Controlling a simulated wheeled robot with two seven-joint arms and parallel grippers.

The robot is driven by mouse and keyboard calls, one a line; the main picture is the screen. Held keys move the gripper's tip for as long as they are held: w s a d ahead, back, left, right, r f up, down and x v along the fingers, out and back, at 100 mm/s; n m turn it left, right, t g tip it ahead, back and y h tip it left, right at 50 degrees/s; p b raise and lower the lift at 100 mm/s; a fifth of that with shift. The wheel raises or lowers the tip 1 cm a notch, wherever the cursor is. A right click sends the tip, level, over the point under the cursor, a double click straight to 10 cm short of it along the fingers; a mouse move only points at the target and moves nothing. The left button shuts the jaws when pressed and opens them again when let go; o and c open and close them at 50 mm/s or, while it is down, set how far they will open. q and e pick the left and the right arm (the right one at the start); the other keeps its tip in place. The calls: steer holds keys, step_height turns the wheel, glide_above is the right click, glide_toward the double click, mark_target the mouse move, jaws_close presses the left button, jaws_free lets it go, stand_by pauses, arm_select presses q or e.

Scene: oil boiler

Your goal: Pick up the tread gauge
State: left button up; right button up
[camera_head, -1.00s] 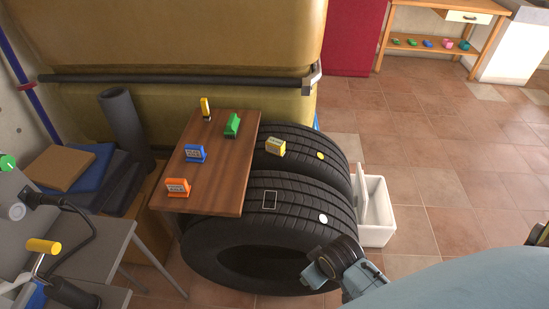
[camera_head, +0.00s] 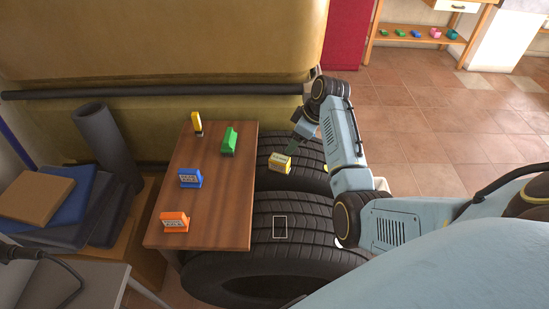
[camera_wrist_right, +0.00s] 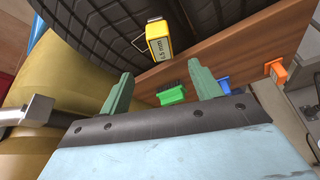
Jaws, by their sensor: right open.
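The tread gauge appears to be the small yellow block with a pale label (camera_head: 281,162) on the far tyre's tread. In the right wrist view the yellow block (camera_wrist_right: 159,44), with printed text and a thin wire loop at its side, lies ahead of the fingertips. My right gripper (camera_head: 295,146) is just behind and above the block in the head view. Its two green fingers (camera_wrist_right: 160,70) are spread with nothing between them, and the block appears apart from them. My left gripper is not in view.
A wooden board (camera_head: 215,200) left of the tyres bears green (camera_head: 229,141), blue (camera_head: 190,178), orange (camera_head: 174,222) and yellow (camera_head: 197,124) items. The near tyre (camera_head: 270,240) lies in front. A dark bar (camera_head: 130,91) runs along the yellow tank behind. Tiled floor is free at right.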

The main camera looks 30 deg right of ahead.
mark_target(281, 159)
steer(key=b+x, duration=0.2)
steer(key=x, duration=0.5)
steer(key=shift+a, duration=0.1)
steer(key=shift+w+f, duration=0.15)
steer(key=shift+f, duration=0.15)
steer(key=shift+w+a+f, duration=0.15)
steer(key=shift+f, duration=0.35)
steer(key=b+x, duration=0.2)
steer(key=x, duration=0.1)
steer(key=shift+a+f, duration=0.1)
steer(key=shift+f, duration=0.25)
steer(key=shift+w+f, duration=0.15)
steer(key=shift+f, duration=0.1)
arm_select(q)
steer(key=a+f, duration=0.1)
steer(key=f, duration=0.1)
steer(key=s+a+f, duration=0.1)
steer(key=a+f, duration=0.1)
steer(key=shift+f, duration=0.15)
arm_select(e)
steer(key=shift+c, duration=0.2)
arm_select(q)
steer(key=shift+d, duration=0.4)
arm_select(e)
steer(key=shift+r, duration=0.1)
steer(key=c, duration=1.2)
